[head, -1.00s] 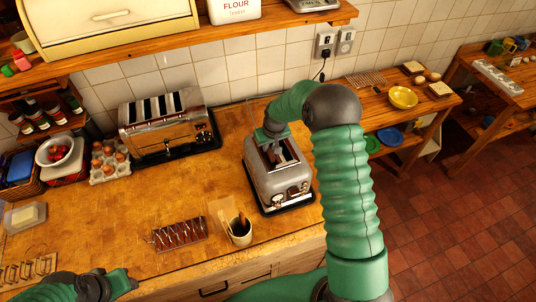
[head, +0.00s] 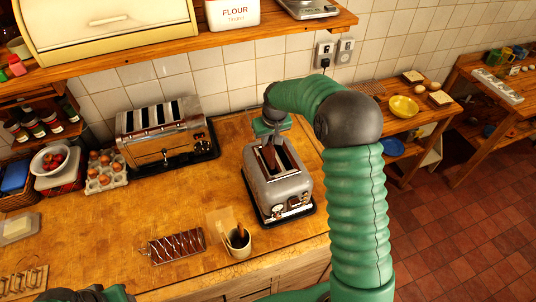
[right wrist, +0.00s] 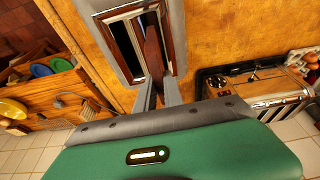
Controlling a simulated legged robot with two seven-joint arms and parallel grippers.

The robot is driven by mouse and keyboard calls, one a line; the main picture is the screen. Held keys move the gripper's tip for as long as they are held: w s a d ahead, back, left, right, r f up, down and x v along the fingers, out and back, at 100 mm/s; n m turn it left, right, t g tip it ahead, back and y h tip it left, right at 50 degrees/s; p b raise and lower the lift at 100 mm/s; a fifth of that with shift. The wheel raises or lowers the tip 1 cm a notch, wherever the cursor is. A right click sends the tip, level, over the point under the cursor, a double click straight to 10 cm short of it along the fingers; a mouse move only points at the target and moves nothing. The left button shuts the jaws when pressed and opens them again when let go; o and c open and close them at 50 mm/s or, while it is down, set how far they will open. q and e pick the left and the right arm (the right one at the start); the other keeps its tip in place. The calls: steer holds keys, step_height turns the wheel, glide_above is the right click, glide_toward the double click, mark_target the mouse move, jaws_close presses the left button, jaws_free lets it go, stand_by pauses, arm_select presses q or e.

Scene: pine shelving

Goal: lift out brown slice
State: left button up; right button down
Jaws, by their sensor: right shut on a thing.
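The small silver toaster (head: 272,196) stands on the wooden counter with two slots on top. My right gripper (head: 268,138) is over its far end, shut on the brown slice (head: 269,158). The slice stands upright above the left slot; its lower edge is hard to tell from the slot. In the right wrist view the slice (right wrist: 153,48) runs from between my fingers (right wrist: 158,92) over the toaster (right wrist: 176,22). My left gripper (head: 85,294) shows only in part at the bottom left edge; its fingers are cut off.
A larger chrome toaster (head: 165,140) stands to the left. A toast rack (head: 176,247) and a cream cup (head: 238,246) with wooden-handled tools stand in front. A shelf (head: 250,30) runs above the back. The counter's left middle is clear.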

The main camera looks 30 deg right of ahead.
step_height(320, 180, up, 2)
steer(key=shift+a+r, duration=0.1)
steer(key=shift+r, duration=0.15)
arm_select(q)
steer(key=shift+f, duration=0.4)
steer(key=shift+r, duration=0.1)
arm_select(e)
steer(key=shift+r+p, duration=0.3)
steer(key=shift+r, duration=0.1)
step_height(320, 180, up, 4)
steer(key=p, duration=0.3)
steer(key=shift+r, duration=0.15)
arm_select(q)
steer(key=v, duration=0.2)
steer(key=w+v, duration=0.1)
steer(key=shift+s+r, duration=0.2)
steer(key=shift+r, duration=0.3)
